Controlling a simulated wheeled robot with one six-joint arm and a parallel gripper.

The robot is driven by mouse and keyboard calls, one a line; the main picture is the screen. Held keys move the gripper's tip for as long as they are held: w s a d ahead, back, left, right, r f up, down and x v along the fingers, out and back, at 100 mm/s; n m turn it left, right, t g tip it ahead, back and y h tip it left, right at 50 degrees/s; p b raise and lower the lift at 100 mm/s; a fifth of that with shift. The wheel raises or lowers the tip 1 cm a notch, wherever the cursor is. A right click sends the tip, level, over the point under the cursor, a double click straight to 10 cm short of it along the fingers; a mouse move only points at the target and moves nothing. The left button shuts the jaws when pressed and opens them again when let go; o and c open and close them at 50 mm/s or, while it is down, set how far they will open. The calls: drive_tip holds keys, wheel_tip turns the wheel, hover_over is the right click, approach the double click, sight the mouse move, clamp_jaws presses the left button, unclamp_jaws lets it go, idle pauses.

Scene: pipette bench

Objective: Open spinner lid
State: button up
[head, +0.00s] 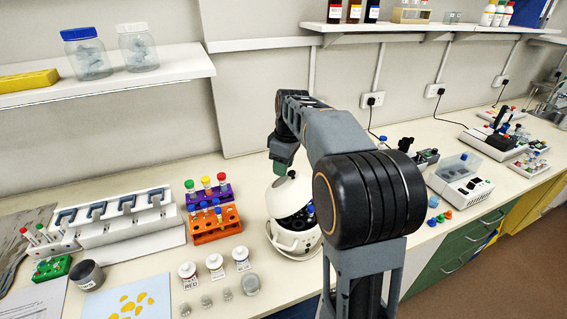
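The spinner (296,241) is a small white round machine on the bench, left of my arm's near joint. Its white domed lid (287,196) stands raised and tilted at the back, with a small dark knob near its top. The dark rotor bowl (293,220) shows below the lid, with a blue-capped tube at its right side. My arm partly covers the spinner's right side. My gripper (284,166) points down just above and behind the lid's top edge. Its fingers are too small and hidden to tell whether they are open or touch the lid.
An orange rack (214,229) and a purple rack (207,197) with capped tubes stand left of the spinner. White labelled bottles (215,266) stand in front. A pipette stand (125,222) is farther left. A white device (461,181) and loose caps lie to the right.

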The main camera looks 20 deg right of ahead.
drive_tip(key=shift+o, duration=1.2)
drive_tip(key=shift+s+r, duration=0.1)
drive_tip(key=shift+r, duration=0.1)
drive_tip(key=shift+d, duration=0.1)
drive_tip(key=shift+r, duration=0.1)
wheel_tip(320, 180, up, 14)
drive_tip(key=s+d, duration=0.1)
drive_tip(key=shift+f, duration=0.25)
drive_tip(key=shift+d, duration=0.1)
